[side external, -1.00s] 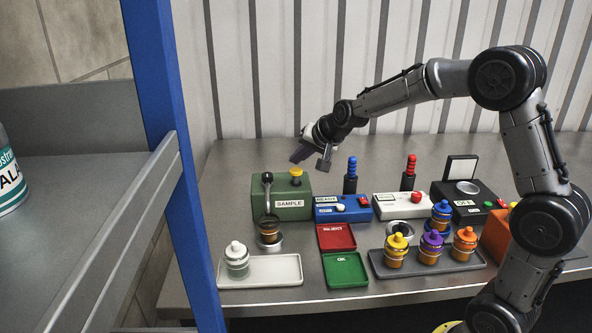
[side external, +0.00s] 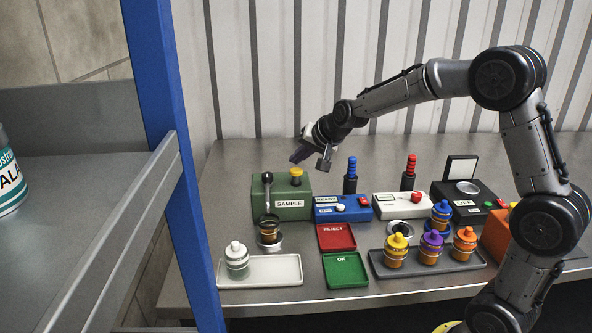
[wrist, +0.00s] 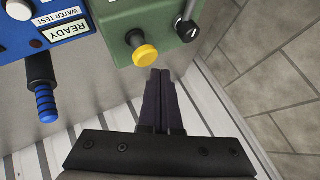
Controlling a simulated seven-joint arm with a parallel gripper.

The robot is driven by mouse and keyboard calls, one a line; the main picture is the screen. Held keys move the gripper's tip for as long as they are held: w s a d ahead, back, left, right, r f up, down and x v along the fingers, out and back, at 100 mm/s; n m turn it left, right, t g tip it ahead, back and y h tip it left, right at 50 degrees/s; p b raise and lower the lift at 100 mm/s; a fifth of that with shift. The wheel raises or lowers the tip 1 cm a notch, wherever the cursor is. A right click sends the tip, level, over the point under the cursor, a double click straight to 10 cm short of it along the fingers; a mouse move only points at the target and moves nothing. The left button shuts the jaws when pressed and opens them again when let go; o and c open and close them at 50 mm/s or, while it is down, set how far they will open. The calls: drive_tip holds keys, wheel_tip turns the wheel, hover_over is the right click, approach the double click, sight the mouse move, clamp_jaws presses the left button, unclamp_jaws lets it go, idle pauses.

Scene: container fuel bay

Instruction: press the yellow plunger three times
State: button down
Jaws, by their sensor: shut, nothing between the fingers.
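The yellow plunger (side external: 296,172) stands up from the top of the green SAMPLE box (side external: 291,204), near its back right. In the wrist view the plunger's round yellow cap (wrist: 146,56) shows on its stem, just beyond my fingertips and slightly left. My gripper (side external: 299,155) is shut and empty. It hangs tilted above the plunger, with a visible gap between them. My two dark fingers (wrist: 161,78) lie together in the wrist view. A black-knobbed lever (side external: 267,178) stands left of the plunger on the box.
A small brown-filled cup (side external: 269,232) stands before the SAMPLE box. A white tray (side external: 290,271) with a white-capped jar (side external: 236,258) is in front. A blue box (side external: 343,209) with a blue-ringed handle (side external: 351,163) behind it sits to the right. A blue post (side external: 172,130) stands left.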

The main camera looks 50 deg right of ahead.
sight(297, 171)
drive_tip(key=shift+f, duration=0.2)
drive_tip(key=shift+f, duration=0.25)
drive_tip(key=shift+f, duration=1.45)
idle(1.6)
drive_tip(key=shift+r, duration=1.85)
drive_tip(key=shift+r, duration=2.5)
